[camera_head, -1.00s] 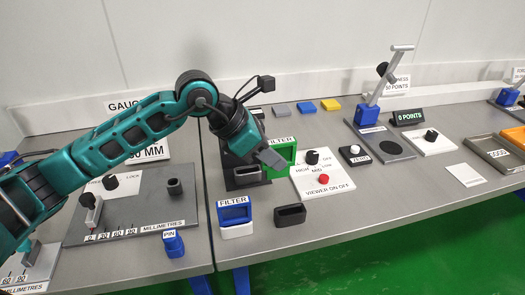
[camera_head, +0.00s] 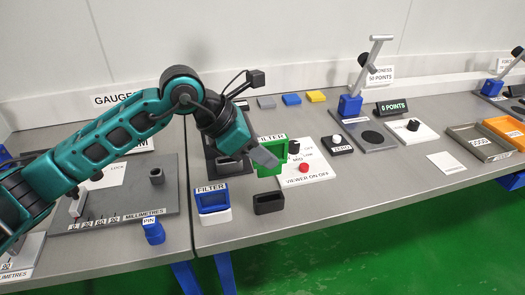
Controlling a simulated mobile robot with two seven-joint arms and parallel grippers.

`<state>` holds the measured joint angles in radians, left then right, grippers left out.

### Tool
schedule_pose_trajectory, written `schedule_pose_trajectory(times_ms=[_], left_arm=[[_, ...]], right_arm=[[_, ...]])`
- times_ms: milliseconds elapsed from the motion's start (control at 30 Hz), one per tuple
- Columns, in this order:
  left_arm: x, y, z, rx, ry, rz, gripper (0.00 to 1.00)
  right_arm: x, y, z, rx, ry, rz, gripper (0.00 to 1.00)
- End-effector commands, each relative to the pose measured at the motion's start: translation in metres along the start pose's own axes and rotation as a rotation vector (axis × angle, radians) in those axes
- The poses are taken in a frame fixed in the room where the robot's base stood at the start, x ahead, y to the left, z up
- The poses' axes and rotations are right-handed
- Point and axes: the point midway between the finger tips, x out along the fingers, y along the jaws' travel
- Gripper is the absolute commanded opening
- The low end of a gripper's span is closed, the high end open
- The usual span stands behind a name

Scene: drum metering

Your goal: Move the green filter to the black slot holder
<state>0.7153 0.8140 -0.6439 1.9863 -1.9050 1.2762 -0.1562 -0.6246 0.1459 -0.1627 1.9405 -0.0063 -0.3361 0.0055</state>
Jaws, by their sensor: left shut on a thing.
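The green filter (camera_head: 267,169), a square green frame with a FILTER label, is upright between the fingers of my left gripper (camera_head: 264,158). It is in front of the left part of the white viewer panel and to the right of the dark viewer stand (camera_head: 211,166). The gripper is shut on it and hides part of the frame. The black slot holder (camera_head: 269,204) stands empty on the bench, nearer the front edge and below the filter in the picture. My right gripper is not in view.
A blue filter (camera_head: 212,198) sits in a white holder left of the black one. The viewer panel (camera_head: 318,172) has a black knob and a red button (camera_head: 304,168). A blue PIN block (camera_head: 153,231) stands further left. Bare bench lies around the black holder.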

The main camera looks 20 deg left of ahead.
Motion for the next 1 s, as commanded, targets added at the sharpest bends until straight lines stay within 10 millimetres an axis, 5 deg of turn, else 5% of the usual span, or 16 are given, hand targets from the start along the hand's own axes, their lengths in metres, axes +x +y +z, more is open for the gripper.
schedule_pose_trajectory(times_ms=[700,1000], left_arm=[[0.041,0.000,-0.035,0.000,0.000,0.001,0.00],[0.044,0.000,-0.038,0.000,0.000,0.001,0.00]], right_arm=[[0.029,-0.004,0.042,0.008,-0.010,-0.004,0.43],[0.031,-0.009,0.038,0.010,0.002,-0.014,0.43]])
